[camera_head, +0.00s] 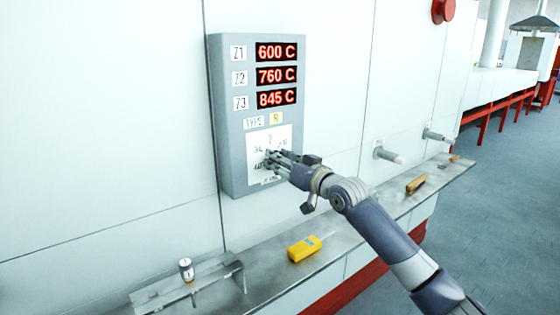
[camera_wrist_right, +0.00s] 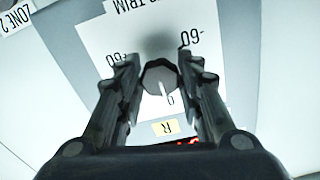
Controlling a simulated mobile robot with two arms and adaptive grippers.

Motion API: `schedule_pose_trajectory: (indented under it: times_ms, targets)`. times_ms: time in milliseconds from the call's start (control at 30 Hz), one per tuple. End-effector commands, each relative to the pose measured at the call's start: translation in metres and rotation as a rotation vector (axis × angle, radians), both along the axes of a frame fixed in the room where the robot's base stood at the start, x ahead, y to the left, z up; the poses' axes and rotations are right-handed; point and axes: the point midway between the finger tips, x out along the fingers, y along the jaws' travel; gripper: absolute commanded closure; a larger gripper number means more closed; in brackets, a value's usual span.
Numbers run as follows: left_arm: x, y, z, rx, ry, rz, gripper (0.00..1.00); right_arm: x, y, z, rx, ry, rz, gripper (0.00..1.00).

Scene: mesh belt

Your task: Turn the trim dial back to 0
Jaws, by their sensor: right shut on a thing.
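The trim dial (camera_wrist_right: 160,76) is a dark faceted knob on a white plate (camera_wrist_right: 108,40) marked "TRIM", with 0 and 60 marks. In the right wrist view, which is upside down, its pale pointer line runs toward the 0 mark. My right gripper (camera_wrist_right: 160,82) is shut on the dial, one finger on each side. In the head view my right gripper (camera_head: 270,160) reaches the plate at the bottom of the grey control panel (camera_head: 222,120) and hides the dial. My left gripper is not in view.
Red displays (camera_head: 276,75) read 600 C, 760 C and 845 C. A metal ledge below holds a yellow handheld device (camera_head: 304,248), a small cylinder (camera_head: 186,270) on a raised stand and a brown block (camera_head: 416,184). Two pipe stubs (camera_head: 388,155) stick out of the wall.

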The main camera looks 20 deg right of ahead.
Motion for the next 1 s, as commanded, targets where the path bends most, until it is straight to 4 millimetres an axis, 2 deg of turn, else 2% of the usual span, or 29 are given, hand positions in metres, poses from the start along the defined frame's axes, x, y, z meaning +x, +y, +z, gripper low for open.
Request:
schedule_pose_trajectory:
  times_ms: [233,267,333,767,867,1000]
  targets:
    - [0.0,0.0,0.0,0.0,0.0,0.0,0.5,0.0,0.0,-0.003,-0.001,0.007,0.001,0.9]
    - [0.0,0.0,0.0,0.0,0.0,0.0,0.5,0.0,0.001,-0.003,-0.001,0.007,0.001,0.62]
    - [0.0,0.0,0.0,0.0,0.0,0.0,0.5,0.0,0.0,-0.003,0.0,0.006,0.0,0.46]
    - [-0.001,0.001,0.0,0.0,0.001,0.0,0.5,-0.004,-0.001,-0.001,0.001,0.003,0.0,0.46]
    - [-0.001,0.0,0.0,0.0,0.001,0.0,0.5,-0.012,-0.005,-0.002,0.0,0.002,-0.001,0.46]
    - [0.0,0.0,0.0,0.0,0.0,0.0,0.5,-0.033,-0.013,-0.002,-0.002,0.003,0.0,0.46]
